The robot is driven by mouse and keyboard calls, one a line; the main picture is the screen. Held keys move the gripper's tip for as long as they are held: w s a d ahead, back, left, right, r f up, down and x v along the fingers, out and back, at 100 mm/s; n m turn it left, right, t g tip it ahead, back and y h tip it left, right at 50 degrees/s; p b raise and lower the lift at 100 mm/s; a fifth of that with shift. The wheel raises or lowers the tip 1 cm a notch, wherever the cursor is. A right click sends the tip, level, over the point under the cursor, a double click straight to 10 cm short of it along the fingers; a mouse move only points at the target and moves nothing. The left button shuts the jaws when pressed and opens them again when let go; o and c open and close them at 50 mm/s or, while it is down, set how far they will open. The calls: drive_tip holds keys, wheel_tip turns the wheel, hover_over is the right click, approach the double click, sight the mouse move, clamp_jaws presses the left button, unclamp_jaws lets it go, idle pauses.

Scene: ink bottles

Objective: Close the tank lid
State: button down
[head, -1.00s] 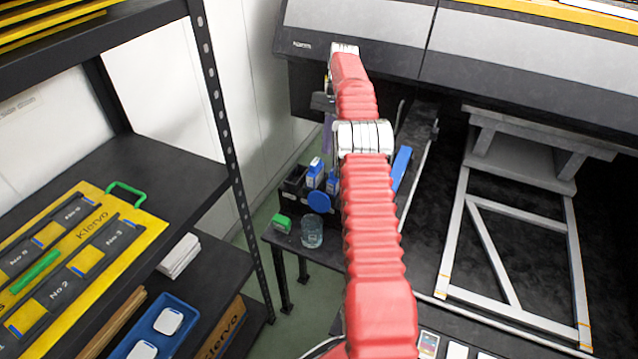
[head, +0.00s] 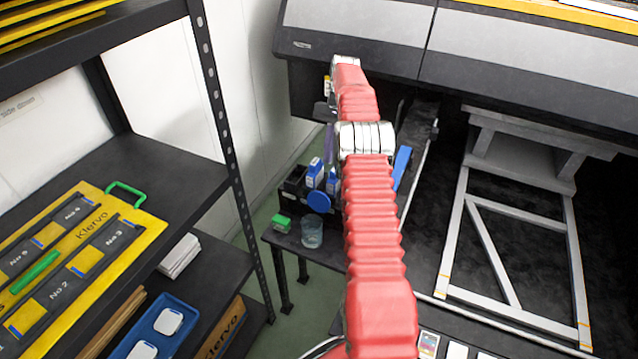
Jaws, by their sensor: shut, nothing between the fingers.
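A round blue disc (head: 318,201) stands tilted on the small dark table, left of my arm; it looks like a lid, but I cannot tell what it belongs to. A blue slanted panel (head: 402,165) shows just right of my arm and may be a raised lid; what lies below it is hidden by my arm. My gripper (head: 328,138) is small and partly hidden beside my wrist, pointing down above the table. It is shut and empty, apart from the disc and the panel.
On the small table (head: 282,238) are blue-and-white bottles (head: 315,173) by a dark box (head: 294,181), a clear jar (head: 312,233) and a green block (head: 282,223). The large machine (head: 345,20) overhangs behind. A shelf rack (head: 212,90) stands at left.

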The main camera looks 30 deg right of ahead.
sight(320, 200)
drive_tip(key=x, duration=0.8)
drive_tip(key=shift+s+a+f, duration=0.1)
drive_tip(key=shift+f, duration=0.05)
drive_tip(key=shift+s+a, duration=0.1)
drive_tip(key=shift+a, duration=0.15)
drive_tip(key=shift+s+a+r, duration=0.2)
drive_tip(key=shift+s+a, duration=0.2)
drive_tip(key=shift+a, duration=0.3)
drive_tip(key=shift+s+a+r, duration=0.2)
drive_tip(key=shift+s+a, duration=0.25)
drive_tip(key=shift+a, duration=0.25)
drive_tip(key=shift+a, duration=0.1)
